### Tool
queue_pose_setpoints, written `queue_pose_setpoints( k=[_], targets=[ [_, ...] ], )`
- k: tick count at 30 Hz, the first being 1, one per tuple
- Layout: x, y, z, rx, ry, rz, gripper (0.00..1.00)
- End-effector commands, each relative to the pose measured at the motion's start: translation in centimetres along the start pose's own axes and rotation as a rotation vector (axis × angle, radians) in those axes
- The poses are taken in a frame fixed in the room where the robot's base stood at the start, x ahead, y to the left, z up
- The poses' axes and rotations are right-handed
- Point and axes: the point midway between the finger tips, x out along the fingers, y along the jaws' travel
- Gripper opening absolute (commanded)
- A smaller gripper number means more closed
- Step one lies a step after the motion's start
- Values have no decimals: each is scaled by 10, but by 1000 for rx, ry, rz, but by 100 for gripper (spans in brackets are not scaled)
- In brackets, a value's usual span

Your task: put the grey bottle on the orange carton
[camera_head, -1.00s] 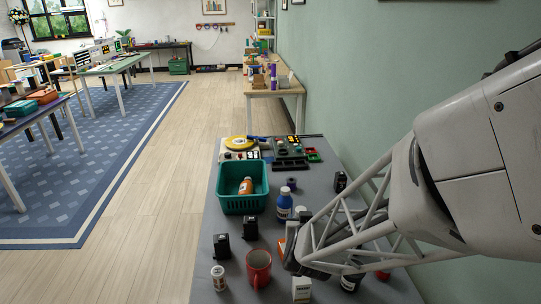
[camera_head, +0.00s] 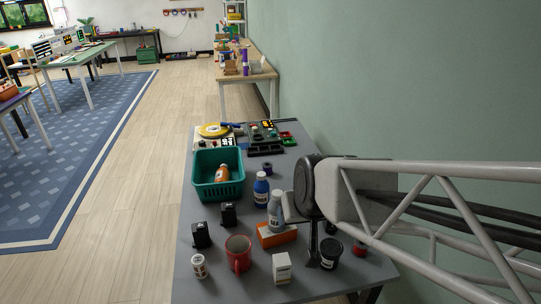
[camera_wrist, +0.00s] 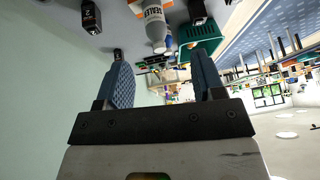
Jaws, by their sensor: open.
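The grey bottle (camera_head: 275,209) is upright and appears to stand on the top of the orange carton (camera_head: 279,239). In the wrist view, which is upside down, the grey bottle (camera_wrist: 153,27) hangs from the top edge, with part of the orange carton (camera_wrist: 136,8) beside its base. My gripper (camera_head: 298,207) is just right of the bottle in the head view. In the wrist view my gripper (camera_wrist: 158,62) has its two blue fingers wide apart with nothing between them; the bottle is beyond the fingertips. The bottle's lower right side is partly hidden in the head view.
A green basket (camera_head: 207,188) holding an orange bottle stands behind left. A blue bottle (camera_head: 261,190) stands behind the grey one. A red mug (camera_head: 238,255), white box (camera_head: 282,268), white jar (camera_head: 199,267) and dark bottle (camera_head: 331,254) stand nearby. Black blocks (camera_head: 201,236) are at left.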

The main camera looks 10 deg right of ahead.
Motion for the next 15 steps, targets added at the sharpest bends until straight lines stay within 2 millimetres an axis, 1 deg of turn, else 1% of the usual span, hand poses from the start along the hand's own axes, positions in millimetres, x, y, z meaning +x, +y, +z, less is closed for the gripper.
queue_pose_setpoints(
  k=[1, 3, 9, 12, 15],
  targets=[
    [-14, 3, 7, -1, -36, 9, 62],
    [-30, 8, 19, 0, -93, 24, 62],
    [-68, 19, 48, 8, -225, 70, 62],
    [-79, 23, 57, 13, -266, 88, 62],
    [-85, 24, 62, 16, -286, 96, 62]
  ],
)
